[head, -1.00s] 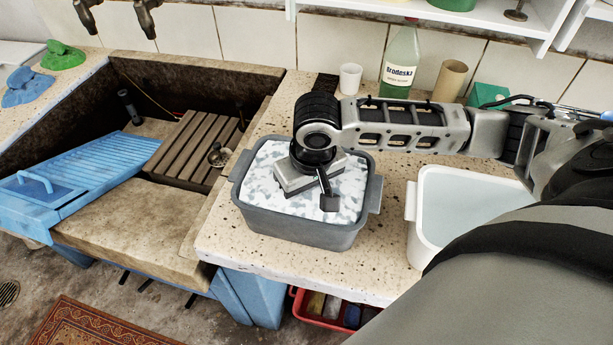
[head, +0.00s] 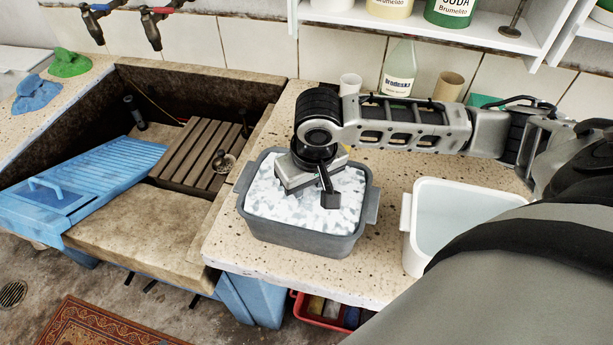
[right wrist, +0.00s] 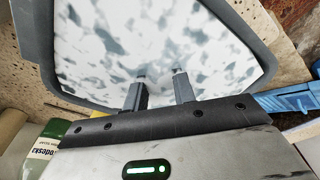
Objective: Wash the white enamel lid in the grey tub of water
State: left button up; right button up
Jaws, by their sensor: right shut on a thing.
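The grey tub (head: 300,240) stands on the speckled stone counter, filled with water under mottled white suds (head: 270,205). My right gripper (head: 308,184) reaches down into the tub from the right, a little behind its middle. In the right wrist view its two fingers (right wrist: 159,82) stand a small gap apart and their tips meet the white suds. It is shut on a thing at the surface. The white enamel lid cannot be made out apart from the suds, which hide what the fingers hold. My left gripper is out of view.
A white tub (head: 465,215) of clear liquid stands to the right, under my right arm. A white cup (head: 350,84), a bottle (head: 398,72) and a cardboard tube (head: 447,87) stand behind. The stone trough with a blue drainboard (head: 95,180) lies left.

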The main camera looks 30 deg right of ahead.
jog(key=shift+r, duration=4.15)
jog(key=shift+r, duration=2)
